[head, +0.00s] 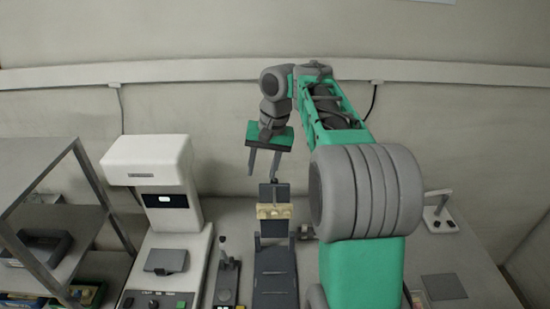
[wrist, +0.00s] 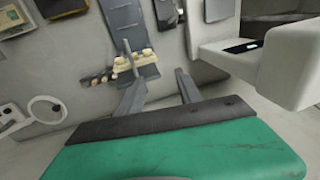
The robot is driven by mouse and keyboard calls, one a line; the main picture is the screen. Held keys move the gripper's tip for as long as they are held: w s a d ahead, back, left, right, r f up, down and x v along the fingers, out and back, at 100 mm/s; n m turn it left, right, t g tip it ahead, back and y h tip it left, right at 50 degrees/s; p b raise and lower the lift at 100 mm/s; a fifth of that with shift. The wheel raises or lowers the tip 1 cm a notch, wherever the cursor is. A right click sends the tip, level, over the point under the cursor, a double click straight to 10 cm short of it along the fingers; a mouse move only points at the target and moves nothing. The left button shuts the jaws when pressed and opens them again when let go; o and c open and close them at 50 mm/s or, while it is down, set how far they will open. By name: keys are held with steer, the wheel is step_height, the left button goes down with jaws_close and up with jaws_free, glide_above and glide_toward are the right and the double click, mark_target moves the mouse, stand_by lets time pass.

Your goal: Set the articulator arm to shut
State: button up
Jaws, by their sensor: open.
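The articulator (head: 273,255) is a dark grey device on the bench with a cream dental cast (head: 273,211) across it. Its dark upper plate, the articulator arm (head: 280,190), appears raised behind the cast; its exact angle is hard to tell. In the wrist view the cast (wrist: 133,60) lies beyond my fingers, with grey parts of the articulator (wrist: 122,18) above it. My gripper (head: 262,175) is open and empty, with its fingers pointing down just above and behind the articulator arm. My gripper (wrist: 156,75) shows two spread fingers in the wrist view, with no clear contact.
A white machine (head: 150,160) with a small screen stands left of the articulator. A small dark lever device (head: 226,280) stands between them. A metal shelf (head: 75,215) is at far left. A white stand (head: 438,215) and a grey pad (head: 443,287) lie at right.

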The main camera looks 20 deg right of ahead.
steer(key=m, duration=0.1)
glide_above(275, 179)
steer(key=d, duration=0.2)
steer(key=shift+g, duration=0.3)
steer(key=f+b, duration=0.1)
steer(key=f, duration=0.1)
steer(key=a+f+b, duration=0.1)
steer(key=f+b, duration=0.3)
steer(key=f, duration=0.1)
steer(key=shift+a, duration=0.35)
steer(key=shift+r, duration=0.1)
jaws_close()
